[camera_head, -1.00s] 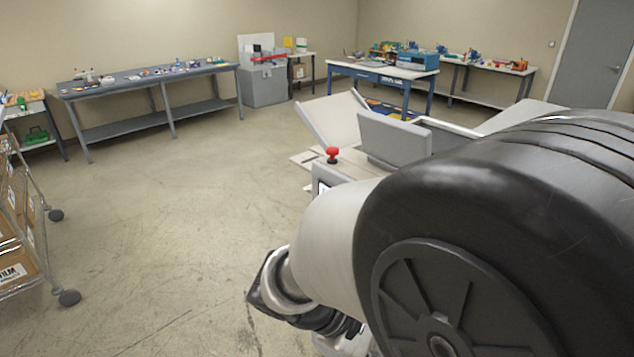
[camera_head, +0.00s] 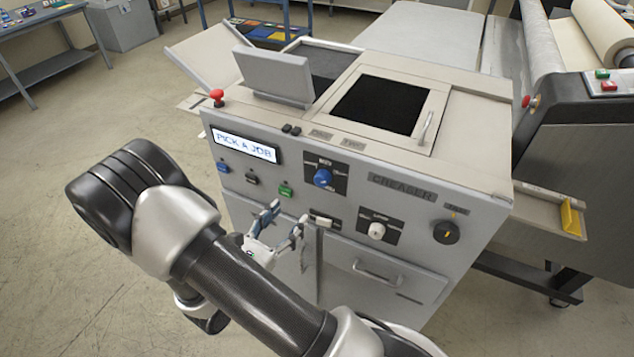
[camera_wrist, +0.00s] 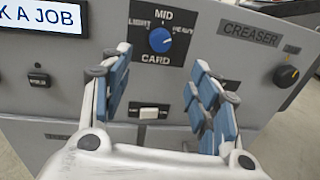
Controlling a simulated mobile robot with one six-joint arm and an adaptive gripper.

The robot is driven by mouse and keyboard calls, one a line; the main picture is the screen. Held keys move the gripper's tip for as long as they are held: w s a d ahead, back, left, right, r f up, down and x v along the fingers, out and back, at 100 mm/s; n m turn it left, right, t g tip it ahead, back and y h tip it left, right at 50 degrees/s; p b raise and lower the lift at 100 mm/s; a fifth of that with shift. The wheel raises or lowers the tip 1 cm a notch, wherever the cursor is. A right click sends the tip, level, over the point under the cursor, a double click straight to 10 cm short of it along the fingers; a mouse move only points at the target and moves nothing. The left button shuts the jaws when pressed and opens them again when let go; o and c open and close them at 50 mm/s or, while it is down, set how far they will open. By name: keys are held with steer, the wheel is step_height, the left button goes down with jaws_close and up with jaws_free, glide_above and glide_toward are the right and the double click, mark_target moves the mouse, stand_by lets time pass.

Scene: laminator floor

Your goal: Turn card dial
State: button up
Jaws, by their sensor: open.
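The card dial (camera_head: 323,178) is a blue round knob on a dark plate on the creaser's front panel. In the wrist view the card dial (camera_wrist: 161,40) sits under "MID", between "LIGHT" and "HEAVY", with "CARD" below it. Its white mark points to the upper right. My gripper (camera_head: 283,217) is open and empty, in front of the panel, below and left of the dial. In the wrist view my gripper (camera_wrist: 163,70) has its blue-padded fingers spread to either side, with the dial seen between and above them, not touched.
The lit display (camera_head: 246,143) reads "PICK A JOB". A white switch (camera_head: 324,219) is below the dial. A white knob (camera_head: 377,230) and a black knob (camera_head: 446,232) are to the right. A red button (camera_head: 217,96) stands on top. A drawer handle (camera_head: 377,272) juts out below.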

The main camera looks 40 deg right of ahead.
mark_target(319, 181)
steer(key=b+x, duration=0.1)
steer(key=x, duration=1.3)
steer(key=shift+d, duration=0.1)
steer(key=shift+c, duration=0.5)
steer(key=c, duration=1)
